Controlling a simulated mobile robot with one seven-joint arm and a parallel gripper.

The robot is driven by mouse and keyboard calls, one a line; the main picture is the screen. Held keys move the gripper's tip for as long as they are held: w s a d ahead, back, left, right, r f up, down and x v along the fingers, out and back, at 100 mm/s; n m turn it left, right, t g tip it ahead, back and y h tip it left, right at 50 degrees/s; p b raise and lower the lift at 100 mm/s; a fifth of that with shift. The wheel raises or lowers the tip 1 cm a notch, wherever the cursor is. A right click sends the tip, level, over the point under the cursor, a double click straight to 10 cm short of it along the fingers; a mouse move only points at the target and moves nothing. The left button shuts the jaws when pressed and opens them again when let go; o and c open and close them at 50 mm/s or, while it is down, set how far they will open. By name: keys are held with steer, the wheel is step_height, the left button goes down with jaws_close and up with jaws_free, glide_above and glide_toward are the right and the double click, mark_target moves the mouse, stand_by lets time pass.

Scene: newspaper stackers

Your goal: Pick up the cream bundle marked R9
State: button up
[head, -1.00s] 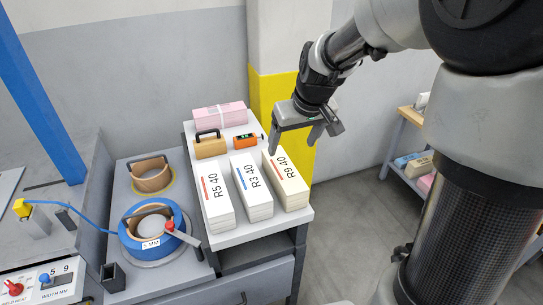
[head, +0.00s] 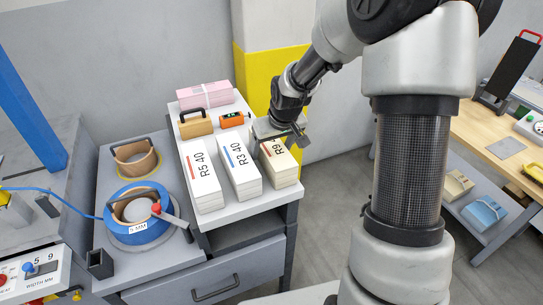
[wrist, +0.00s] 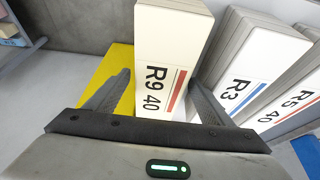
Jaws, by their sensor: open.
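The cream bundle marked R9 40 (head: 280,166) stands at the right end of a row on the grey cabinet top, with a red stripe beside its label. In the wrist view the R9 bundle (wrist: 172,55) lies between my two fingers. My gripper (head: 282,140) is open over the far part of this bundle, and its fingers (wrist: 160,98) show on either side of it. Whether the fingers touch the bundle I cannot tell. In the head view my gripper hides part of the R9 label.
The white R3 40 bundle (head: 241,174) stands just left of R9, and the R5 40 bundle (head: 206,182) left of that. Behind are an orange device (head: 234,120), a tan block with handle (head: 196,124) and a pink bundle (head: 205,94). A yellow-painted pillar (head: 253,85) rises behind.

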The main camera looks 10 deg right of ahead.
steer(key=shift+w+f, duration=0.2)
steer(key=shift+f, duration=0.3)
steer(key=c, duration=1.7)
steer(key=shift+w+r, duration=0.1)
jaws_close()
steer(key=shift+r, duration=0.15)
